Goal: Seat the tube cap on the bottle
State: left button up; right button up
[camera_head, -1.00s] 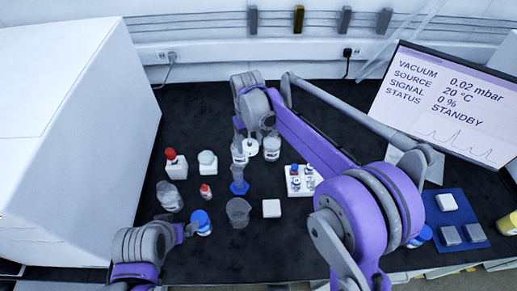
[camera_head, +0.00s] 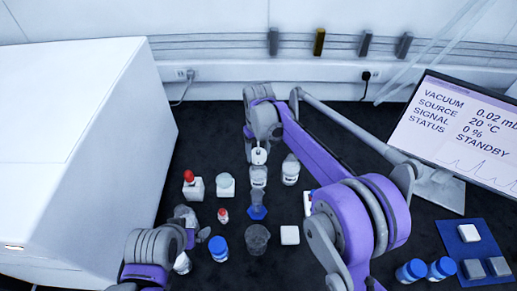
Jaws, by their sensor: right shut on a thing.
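My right gripper (camera_head: 258,143) is shut on a white tube cap (camera_head: 259,156), at the far middle of the bench. The cap is right above a clear bottle with a white label (camera_head: 259,178); whether it touches the bottle's neck I cannot tell. A similar clear bottle (camera_head: 290,172) stands just to the right, apart from the gripper. My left gripper (camera_head: 195,237) is low at the left, near a blue-capped bottle (camera_head: 218,247); its fingers are too small and hidden to read.
A red-capped holder (camera_head: 193,187) and a pale-capped holder (camera_head: 225,187) stand left of the bottle. A blue-footed vessel (camera_head: 257,207), a beaker (camera_head: 257,239) and a white block (camera_head: 290,235) stand in front. My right arm hides part of the bench at right.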

pick_arm(q)
jog(key=shift+s+f, duration=0.25)
jog(key=shift+f, duration=0.2)
pick_arm(e)
jog(key=shift+f, duration=0.75)
pick_arm(q)
jog(key=shift+w, duration=0.1)
jog(key=shift+f, duration=0.1)
jog(key=shift+f+b, duration=0.1)
jog(key=shift+b, duration=0.2)
pick_arm(e)
jog(key=shift+f, duration=0.15)
pick_arm(q)
jog(key=shift+s+f+b, duration=0.35)
jog(key=shift+f+b, duration=0.1)
jog(key=shift+f, duration=0.15)
pick_arm(e)
jog(key=shift+f, duration=0.9)
pick_arm(q)
jog(key=shift+f, duration=0.1)
pick_arm(e)
jog(key=shift+f, duration=0.1)
jog(key=shift+f, duration=0.3)
pick_arm(q)
jog(key=shift+s+f, duration=0.15)
jog(key=shift+f, duration=0.1)
